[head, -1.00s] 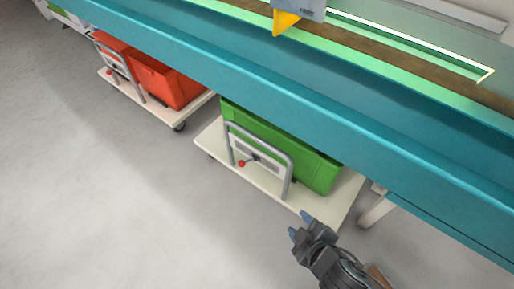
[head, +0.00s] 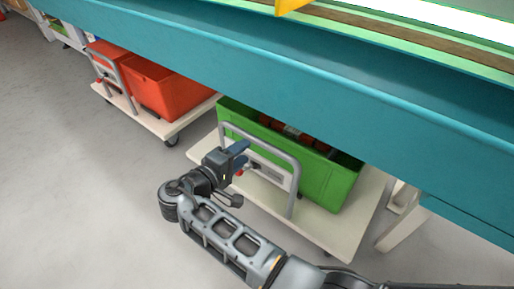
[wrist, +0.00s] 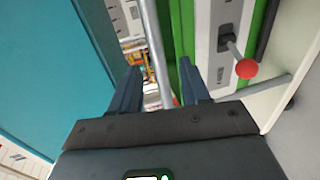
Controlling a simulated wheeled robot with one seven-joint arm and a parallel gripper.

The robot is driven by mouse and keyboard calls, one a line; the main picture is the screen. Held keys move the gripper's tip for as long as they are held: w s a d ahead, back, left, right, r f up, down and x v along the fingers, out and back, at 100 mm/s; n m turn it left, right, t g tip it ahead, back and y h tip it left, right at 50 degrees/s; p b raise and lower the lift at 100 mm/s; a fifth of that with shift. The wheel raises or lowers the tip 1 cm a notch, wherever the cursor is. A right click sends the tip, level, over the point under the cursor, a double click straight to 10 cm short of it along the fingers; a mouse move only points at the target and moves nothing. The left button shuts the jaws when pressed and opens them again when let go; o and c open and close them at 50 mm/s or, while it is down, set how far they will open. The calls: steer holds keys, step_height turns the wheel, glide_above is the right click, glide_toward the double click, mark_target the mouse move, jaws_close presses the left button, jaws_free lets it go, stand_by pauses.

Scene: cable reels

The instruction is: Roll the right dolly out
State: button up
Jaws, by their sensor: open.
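The right dolly (head: 345,226) is a cream platform under the teal bench, carrying a green crate (head: 335,185). Its grey tube handle (head: 285,155) stands upright at the near side. A panel on the dolly bears a lever with a red knob (wrist: 247,68), which is mostly hidden behind my gripper in the head view. My gripper (head: 243,154) is open and empty at the left part of the handle. In the wrist view the handle tube (wrist: 156,45) runs between my two fingers (wrist: 158,80); I cannot tell how deep it sits.
A left dolly (head: 150,122) with an orange-red crate (head: 175,92) stands further left. The teal bench (head: 300,85) overhangs both dollies. A pale bench leg (head: 398,225) is right of the right dolly. The grey floor at left is clear.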

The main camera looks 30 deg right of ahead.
mark_target(255, 142)
steer(key=shift+r+b+x, duration=0.1)
steer(key=shift+b+x, duration=0.45)
steer(key=shift+x, duration=1.35)
steer(key=shift+r+b+x, duration=0.15)
steer(key=shift+b+x, duration=0.4)
steer(key=shift+x, duration=1.35)
steer(key=shift+w, duration=0.1)
jaws_close()
